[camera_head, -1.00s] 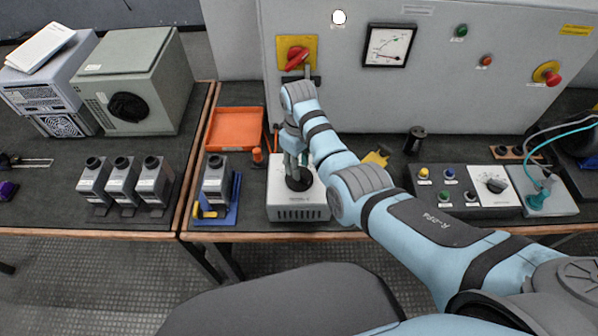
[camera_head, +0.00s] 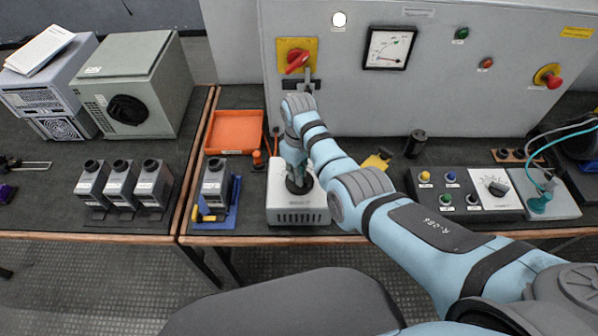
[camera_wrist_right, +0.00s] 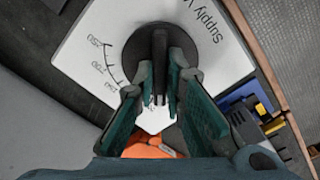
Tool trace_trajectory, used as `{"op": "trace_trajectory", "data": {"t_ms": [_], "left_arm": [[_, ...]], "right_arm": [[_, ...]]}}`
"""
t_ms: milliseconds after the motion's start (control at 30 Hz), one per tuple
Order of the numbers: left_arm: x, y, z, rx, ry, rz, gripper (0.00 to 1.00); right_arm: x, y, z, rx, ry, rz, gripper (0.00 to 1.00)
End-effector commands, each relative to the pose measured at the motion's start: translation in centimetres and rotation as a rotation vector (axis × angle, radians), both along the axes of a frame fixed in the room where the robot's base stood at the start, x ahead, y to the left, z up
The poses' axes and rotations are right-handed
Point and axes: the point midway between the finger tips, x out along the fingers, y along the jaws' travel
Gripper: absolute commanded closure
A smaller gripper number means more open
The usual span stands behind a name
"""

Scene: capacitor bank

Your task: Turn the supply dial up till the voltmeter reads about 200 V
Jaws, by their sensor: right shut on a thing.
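The supply box (camera_head: 297,207) is a white unit with a vented front on the bench, left of centre in the head view. Its round black dial (camera_head: 298,186) is on top, mostly under my right gripper (camera_head: 297,172). In the right wrist view, my right gripper (camera_wrist_right: 158,92) is shut on the ridge of the dial (camera_wrist_right: 140,48). Printed marks including 200 and 250 show beside it; the dial's pointer is hard to read. The voltmeter (camera_head: 389,47) is on the grey cabinet; its needle lies toward the right, too small to read exactly. My left gripper is out of view.
A red rotary switch (camera_head: 297,60) is on the cabinet behind my wrist. An orange tray (camera_head: 235,132) and a capacitor on a blue stand (camera_head: 216,185) are left of the supply box. A control panel (camera_head: 465,192) with buttons stands to the right.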

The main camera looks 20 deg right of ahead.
Motion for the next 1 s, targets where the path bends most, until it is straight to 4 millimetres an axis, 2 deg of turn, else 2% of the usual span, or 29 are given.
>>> {"op": "trace_trajectory", "data": {"t_ms": [267,1000], "left_arm": [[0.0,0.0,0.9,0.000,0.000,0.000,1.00],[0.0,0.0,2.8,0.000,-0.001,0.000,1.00]], "right_arm": [[0.0,0.0,0.2,0.001,0.000,-0.119,1.00],[0.1,-0.1,0.1,0.001,-0.002,-0.701,1.00]]}}
